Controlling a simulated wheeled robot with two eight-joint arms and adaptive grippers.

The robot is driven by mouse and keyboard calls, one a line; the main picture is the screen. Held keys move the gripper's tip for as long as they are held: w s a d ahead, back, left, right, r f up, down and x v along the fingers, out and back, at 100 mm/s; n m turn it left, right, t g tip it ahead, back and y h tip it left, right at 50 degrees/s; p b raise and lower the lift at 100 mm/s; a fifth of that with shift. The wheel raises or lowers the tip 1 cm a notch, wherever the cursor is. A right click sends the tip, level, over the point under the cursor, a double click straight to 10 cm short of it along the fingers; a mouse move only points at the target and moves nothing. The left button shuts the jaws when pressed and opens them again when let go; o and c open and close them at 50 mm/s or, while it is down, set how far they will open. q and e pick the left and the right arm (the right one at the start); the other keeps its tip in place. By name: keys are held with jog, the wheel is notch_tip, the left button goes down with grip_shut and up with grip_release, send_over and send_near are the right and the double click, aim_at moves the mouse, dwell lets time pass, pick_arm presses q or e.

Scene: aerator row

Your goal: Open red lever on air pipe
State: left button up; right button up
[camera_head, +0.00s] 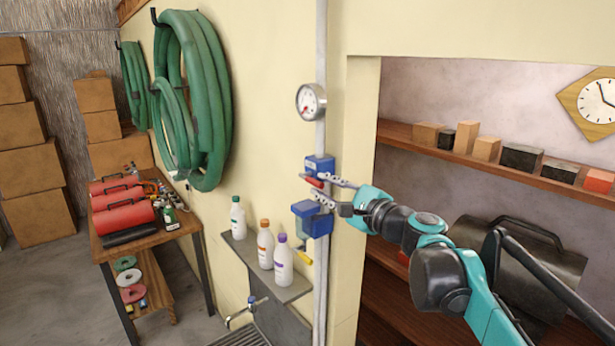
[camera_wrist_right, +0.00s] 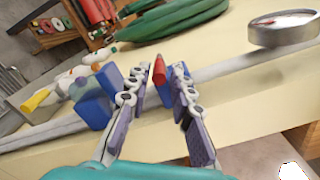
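The red lever (camera_head: 313,181) sticks out from the upper blue valve body (camera_head: 319,165) on the vertical grey air pipe (camera_head: 320,130). I cannot tell whether a finger touches the lever. A second blue body (camera_head: 312,218) sits lower on the pipe, with a yellow lever (camera_head: 303,256) below. My left gripper is not in view.
A round gauge (camera_head: 311,101) sits on the pipe above the valve. Several bottles (camera_head: 265,244) stand on a small shelf (camera_head: 295,290) below left. Green hoses (camera_head: 205,100) hang on the wall. A wall opening with shelves (camera_head: 395,132) lies to the right.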

aim_at(300, 175)
jog(key=p+x, duration=0.1)
jog(key=x, duration=0.5)
jog(key=shift+w+a, duration=0.2)
grip_shut()
